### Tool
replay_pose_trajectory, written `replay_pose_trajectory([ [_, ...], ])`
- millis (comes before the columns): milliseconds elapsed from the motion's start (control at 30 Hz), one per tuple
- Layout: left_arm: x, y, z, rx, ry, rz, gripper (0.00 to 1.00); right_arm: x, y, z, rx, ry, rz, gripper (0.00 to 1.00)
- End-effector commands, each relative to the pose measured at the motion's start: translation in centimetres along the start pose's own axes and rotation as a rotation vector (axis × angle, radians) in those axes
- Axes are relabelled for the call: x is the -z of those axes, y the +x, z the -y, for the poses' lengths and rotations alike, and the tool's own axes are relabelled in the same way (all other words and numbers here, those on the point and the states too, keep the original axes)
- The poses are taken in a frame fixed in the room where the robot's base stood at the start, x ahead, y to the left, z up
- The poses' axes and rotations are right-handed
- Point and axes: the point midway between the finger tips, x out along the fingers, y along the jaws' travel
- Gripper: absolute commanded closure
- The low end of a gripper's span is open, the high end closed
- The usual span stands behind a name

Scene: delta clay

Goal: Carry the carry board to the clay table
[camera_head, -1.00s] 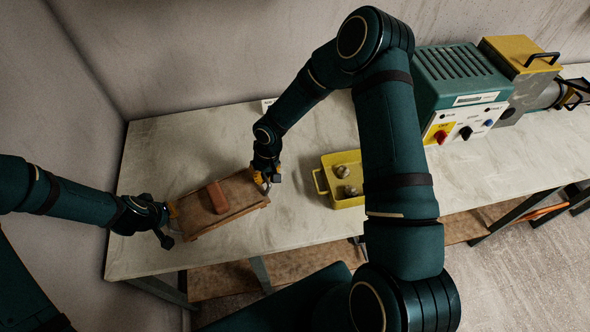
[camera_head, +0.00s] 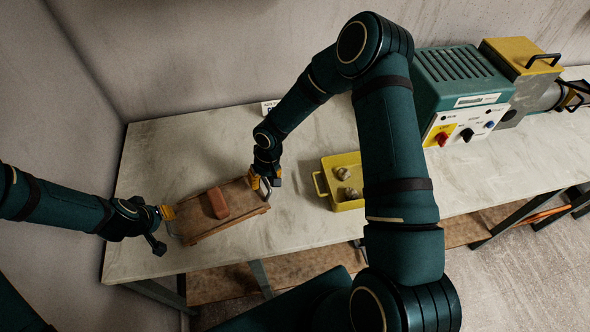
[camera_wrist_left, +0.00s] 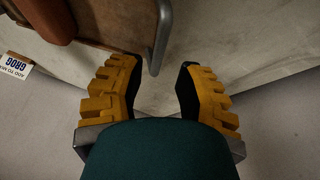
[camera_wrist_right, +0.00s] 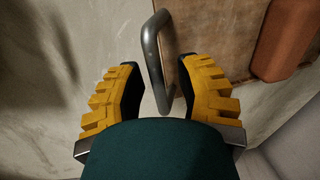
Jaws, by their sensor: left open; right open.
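The carry board (camera_head: 236,220) is a brown wooden board with a metal handle at each end, lying on the pale table at left. A reddish-brown clay block (camera_head: 217,203) rests on it. My left gripper (camera_head: 169,223) is open at the board's left end; in the left wrist view the handle (camera_wrist_left: 161,40) stands just ahead of the parted fingers (camera_wrist_left: 158,85). My right gripper (camera_head: 262,183) is open at the right end; in the right wrist view the handle (camera_wrist_right: 152,55) reaches between the open fingers (camera_wrist_right: 163,85).
A yellow tray (camera_head: 323,185) with grey lumps stands right of the board. A teal machine (camera_head: 460,85) with a control panel stands further right. A sign reading GROG (camera_wrist_left: 15,65) shows in the left wrist view. Walls close off the back and left.

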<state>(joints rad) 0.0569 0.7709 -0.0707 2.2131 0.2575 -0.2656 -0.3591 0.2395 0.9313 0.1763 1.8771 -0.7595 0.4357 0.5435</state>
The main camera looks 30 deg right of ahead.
Motion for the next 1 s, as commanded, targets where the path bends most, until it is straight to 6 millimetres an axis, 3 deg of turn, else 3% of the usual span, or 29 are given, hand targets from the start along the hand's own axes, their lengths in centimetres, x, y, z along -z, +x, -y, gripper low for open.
replay_pose_trajectory([
  [300, 0.1, -5.8, 0.0, 0.001, -0.001, -0.004, 0.66, 0.0, 0.0, 0.0, 0.0, 0.0, 0.0, 0.66],
  [667, 0.0, -8.1, 0.1, 0.003, -0.003, -0.001, 0.66, 0.1, -0.4, 0.0, 0.0, 0.0, -0.002, 0.66],
  [767, 0.0, -8.2, 0.1, 0.003, -0.003, -0.001, 0.66, 0.1, -1.5, 0.0, 0.0, 0.0, -0.002, 0.66],
  [1000, 0.0, -8.1, 0.1, 0.002, -0.002, -0.001, 0.66, 0.1, -6.2, -0.1, -0.001, 0.001, -0.006, 0.66],
])
